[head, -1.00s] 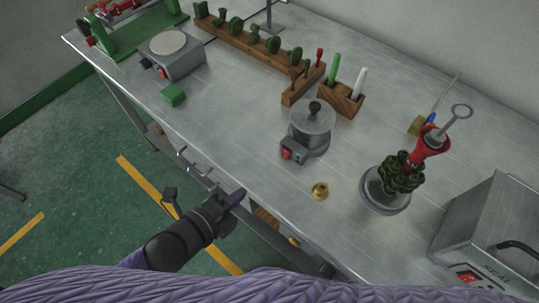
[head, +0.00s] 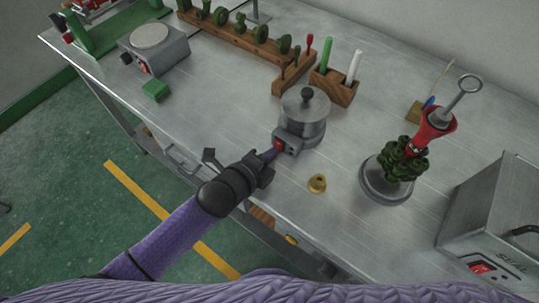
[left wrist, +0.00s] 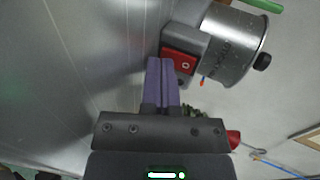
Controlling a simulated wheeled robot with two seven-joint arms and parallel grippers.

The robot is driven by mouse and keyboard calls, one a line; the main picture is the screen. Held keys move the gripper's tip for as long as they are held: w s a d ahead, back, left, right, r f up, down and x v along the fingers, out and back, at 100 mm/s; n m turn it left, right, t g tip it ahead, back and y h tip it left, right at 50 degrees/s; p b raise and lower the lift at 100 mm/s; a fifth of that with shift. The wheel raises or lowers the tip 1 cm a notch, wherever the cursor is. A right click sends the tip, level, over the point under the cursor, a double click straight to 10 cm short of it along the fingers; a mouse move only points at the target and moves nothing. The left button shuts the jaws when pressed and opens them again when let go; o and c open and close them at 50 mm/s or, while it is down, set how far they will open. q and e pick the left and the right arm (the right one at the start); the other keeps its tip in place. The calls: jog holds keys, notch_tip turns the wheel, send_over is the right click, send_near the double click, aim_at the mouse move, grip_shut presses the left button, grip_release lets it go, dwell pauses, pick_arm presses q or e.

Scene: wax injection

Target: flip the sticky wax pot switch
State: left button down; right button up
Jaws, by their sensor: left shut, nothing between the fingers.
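The sticky wax pot (head: 303,118) is a metal pot with a lid and black knob, on a grey base at the middle of the bench. Its red rocker switch (head: 279,146) is on the base's front face. The pot (left wrist: 228,45) and the switch (left wrist: 181,64) also show in the left wrist view. My left gripper (head: 272,154) is shut and empty, with its purple fingertips right at the switch. In the left wrist view, the fingertips (left wrist: 160,62) are beside the switch's edge; I cannot tell whether they touch it. My right gripper is not in view.
A round stand with a green wax tree (head: 402,160) is to the right. A wooden block (head: 334,88) with wax sticks stands behind. A metal box (head: 489,222) is at far right.

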pick_arm(q)
jog(key=shift+w+d+f+t+b, duration=0.2)
jog(key=shift+f+t+b, duration=0.1)
jog(key=shift+b, duration=0.3)
jog(key=shift+a+r, duration=0.1)
jog(key=shift+r, duration=0.15)
jog(key=shift+r+p, duration=0.9)
jog(key=shift+p, duration=0.25)
jog(key=shift+f, duration=0.1)
